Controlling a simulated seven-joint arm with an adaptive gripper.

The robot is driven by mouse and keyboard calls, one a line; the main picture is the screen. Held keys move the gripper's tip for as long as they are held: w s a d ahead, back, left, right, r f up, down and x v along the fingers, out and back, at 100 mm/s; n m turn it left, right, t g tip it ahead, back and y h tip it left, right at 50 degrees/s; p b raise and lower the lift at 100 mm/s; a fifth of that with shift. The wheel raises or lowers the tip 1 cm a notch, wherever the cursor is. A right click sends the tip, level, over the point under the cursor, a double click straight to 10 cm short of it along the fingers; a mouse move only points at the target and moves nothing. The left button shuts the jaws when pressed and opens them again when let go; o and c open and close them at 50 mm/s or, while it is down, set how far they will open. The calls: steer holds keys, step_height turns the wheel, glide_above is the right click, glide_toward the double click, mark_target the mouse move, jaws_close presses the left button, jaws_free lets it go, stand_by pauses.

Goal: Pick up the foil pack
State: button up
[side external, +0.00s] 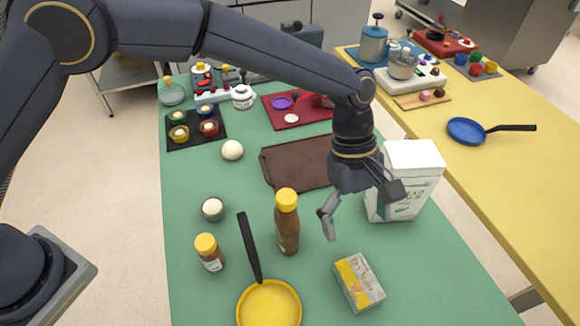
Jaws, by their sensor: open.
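A yellow and silver-grey pack (359,283) with lettering that seems to read "Dry Yeast" lies flat on the green table (430,285), near the front right; it looks like the foil pack. My gripper (358,214) points down above the table, behind the pack in the picture and apart from it. Its fingers are spread and nothing is between them.
A white carton (408,180) stands close to my gripper's right. A brown bottle with a yellow cap (287,225) stands to its left. A yellow pan (269,303) and a small jar (210,254) are front left. A brown tray (290,165) lies behind.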

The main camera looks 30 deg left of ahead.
mark_target(360, 278)
steer(key=x, duration=1)
steer(key=shift+f, duration=0.2)
steer(key=shift+w+x, duration=0.2)
steer(key=shift+x, duration=2.3)
steer(key=shift+f, duration=0.3)
steer(key=c, duration=1.3)
steer(key=shift+c, duration=0.8)
steer(key=shift+d+r, duration=0.1)
steer(key=shift+r, duration=0.05)
